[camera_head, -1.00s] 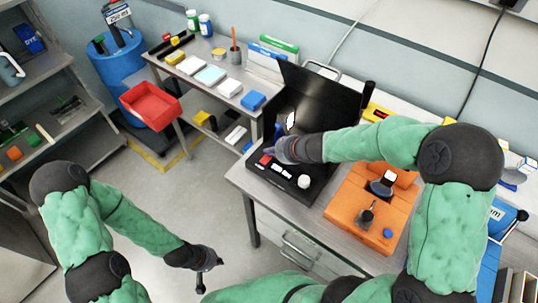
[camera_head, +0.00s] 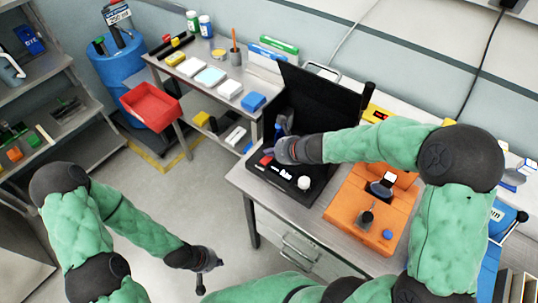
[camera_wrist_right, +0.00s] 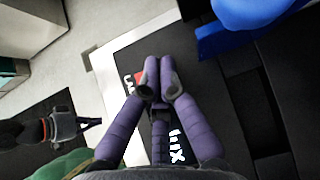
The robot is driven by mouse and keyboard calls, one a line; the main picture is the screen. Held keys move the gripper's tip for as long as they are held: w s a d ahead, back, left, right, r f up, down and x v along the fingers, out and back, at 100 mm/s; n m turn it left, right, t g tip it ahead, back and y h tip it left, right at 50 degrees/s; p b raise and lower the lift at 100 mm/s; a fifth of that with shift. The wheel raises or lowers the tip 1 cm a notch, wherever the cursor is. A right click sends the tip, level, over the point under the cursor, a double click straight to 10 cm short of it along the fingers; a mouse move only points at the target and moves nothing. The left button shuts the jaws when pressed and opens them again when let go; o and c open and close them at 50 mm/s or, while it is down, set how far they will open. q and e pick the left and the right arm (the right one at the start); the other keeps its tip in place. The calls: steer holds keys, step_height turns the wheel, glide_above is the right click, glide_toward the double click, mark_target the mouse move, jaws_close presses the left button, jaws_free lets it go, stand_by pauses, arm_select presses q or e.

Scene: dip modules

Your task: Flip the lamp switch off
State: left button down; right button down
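A black case (camera_head: 262,170) with its lid (camera_head: 318,105) raised stands on the desk. A small red switch (camera_head: 267,160) sits on its panel near the left end, beside white markings; it also shows in the right wrist view (camera_wrist_right: 140,78), partly hidden by my fingers. My right gripper (camera_head: 284,151) is just above the panel beside the red switch. Its purple fingers (camera_wrist_right: 157,92) are drawn together with nothing seen between them; contact is unclear. A blue part (camera_head: 279,128) stands behind the gripper. My left gripper (camera_head: 205,272) hangs over the floor, away from the desk.
A white round knob (camera_head: 304,183) is on the panel's right. An orange unit (camera_head: 345,211) stands right of the case. A side table (camera_head: 200,84) with small boxes, a red bin (camera_head: 151,103) and a blue barrel (camera_head: 117,66) are to the left. The floor between is clear.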

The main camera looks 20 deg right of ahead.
mark_target(270, 159)
steer(key=shift+r, duration=0.4)
steer(key=shift+s+a+r+p, duration=0.15)
steer(key=shift+r+p, duration=1.05)
steer(key=shift+r, duration=0.05)
steer(key=shift+s+a+r+p, duration=0.1)
steer(key=shift+a+r+p, duration=0.05)
steer(key=shift+r+p, duration=1.05)
